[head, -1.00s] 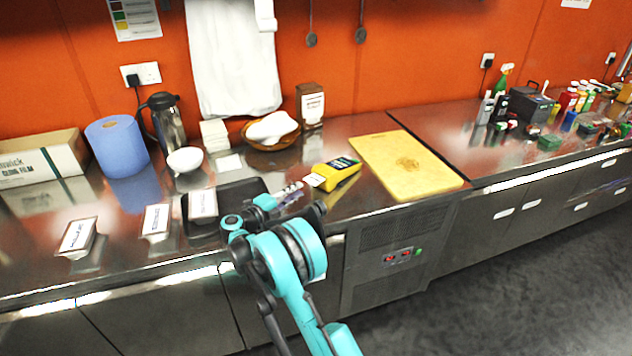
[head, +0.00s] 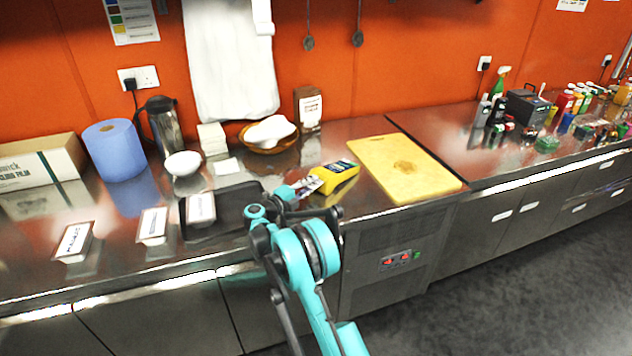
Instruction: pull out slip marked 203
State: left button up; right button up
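A yellow and black box-like device (head: 343,170) lies on the steel counter, left of the cutting board. A pale slip shows at its left end, largely covered by my gripper; no number on it can be read. My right gripper (head: 308,186) is at that left end, with its fingertips around or against the slip. The fingers are too small and overlapped to tell whether they are open or shut on it. My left gripper is out of view.
A black tray (head: 222,228) lies left of my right gripper, with a white labelled tub (head: 201,207) on it. Two similar tubs (head: 153,225) (head: 74,241) stand further left. A yellow cutting board (head: 400,160) lies right. A basket (head: 268,147) stands behind.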

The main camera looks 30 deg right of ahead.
grip_shut()
jog(key=shift+a, duration=0.1)
jog(key=shift+v, duration=2.7)
jog(key=shift+s+a+r+p, duration=0.1)
jog(key=shift+a+r+p, duration=0.25)
jog(key=shift+r, duration=0.5)
jog(key=shift+s+a+r+p, duration=0.1)
jog(key=shift+a+r+p, duration=0.15)
jog(key=shift+r+p, duration=0.4)
jog(key=shift+s+a+r+p, duration=0.1)
jog(key=shift+a+r+p, duration=0.15)
jog(key=shift+r, duration=0.75)
